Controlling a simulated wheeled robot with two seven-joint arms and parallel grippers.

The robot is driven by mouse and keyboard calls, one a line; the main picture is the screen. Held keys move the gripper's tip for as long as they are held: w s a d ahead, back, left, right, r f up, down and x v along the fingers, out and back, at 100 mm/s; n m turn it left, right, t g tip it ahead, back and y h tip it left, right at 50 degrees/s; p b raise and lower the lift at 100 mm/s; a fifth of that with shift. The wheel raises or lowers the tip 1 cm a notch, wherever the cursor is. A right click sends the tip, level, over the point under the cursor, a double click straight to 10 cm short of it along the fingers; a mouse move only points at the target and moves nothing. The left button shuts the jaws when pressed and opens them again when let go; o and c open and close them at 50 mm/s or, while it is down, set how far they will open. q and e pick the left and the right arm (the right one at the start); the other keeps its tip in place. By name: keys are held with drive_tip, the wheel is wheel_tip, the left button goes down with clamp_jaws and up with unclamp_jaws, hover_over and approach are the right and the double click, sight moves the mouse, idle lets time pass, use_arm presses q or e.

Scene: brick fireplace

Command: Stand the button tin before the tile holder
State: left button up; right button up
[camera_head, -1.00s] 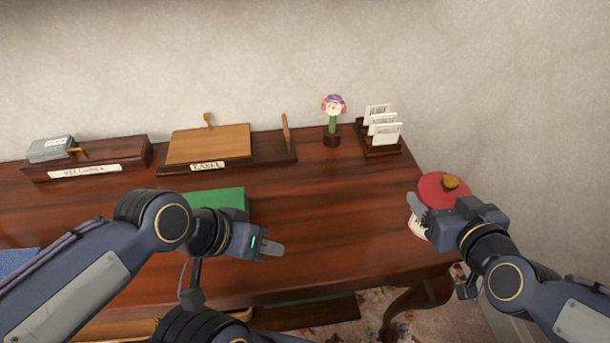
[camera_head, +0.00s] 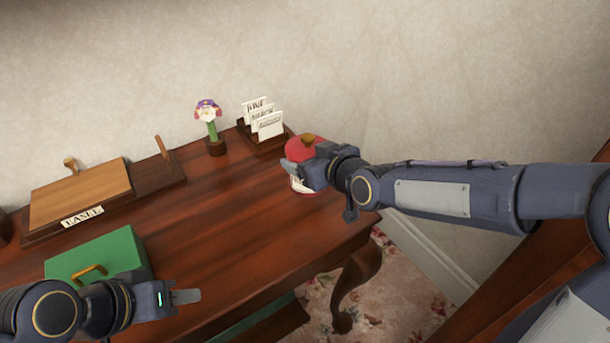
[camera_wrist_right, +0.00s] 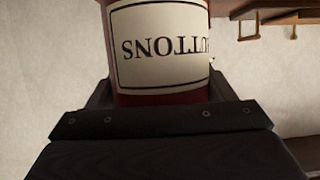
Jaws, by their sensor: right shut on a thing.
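The button tin is red with a cream label and a wooden knob on its lid (camera_head: 303,146). My right gripper (camera_head: 298,172) is shut on it at the right end of the desk, hiding part of it. In the right wrist view the tin (camera_wrist_right: 160,45) fills the upper middle, its "BUTTONS" label upside down. The tile holder (camera_head: 262,141), a dark wooden rack with several white cards, stands at the back edge, just left of and behind the tin. My left gripper (camera_head: 186,296) is over the desk's front, right of the green box; its finger gap does not show clearly.
A flower figure (camera_head: 209,130) in a small pot stands left of the tile holder. A wooden easel (camera_head: 82,192) lies further left, and a green box (camera_head: 98,254) with a handle sits in front of it. The desk's middle is clear (camera_head: 215,215).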

drive_tip(key=w+f, duration=0.2)
drive_tip(key=shift+a+f, duration=0.3)
drive_tip(key=shift+a, duration=0.05)
drive_tip(key=shift+f+b, duration=0.3)
drive_tip(key=shift+f, duration=1.1)
drive_tip(key=shift+f, duration=0.2)
drive_tip(key=o, duration=1.1)
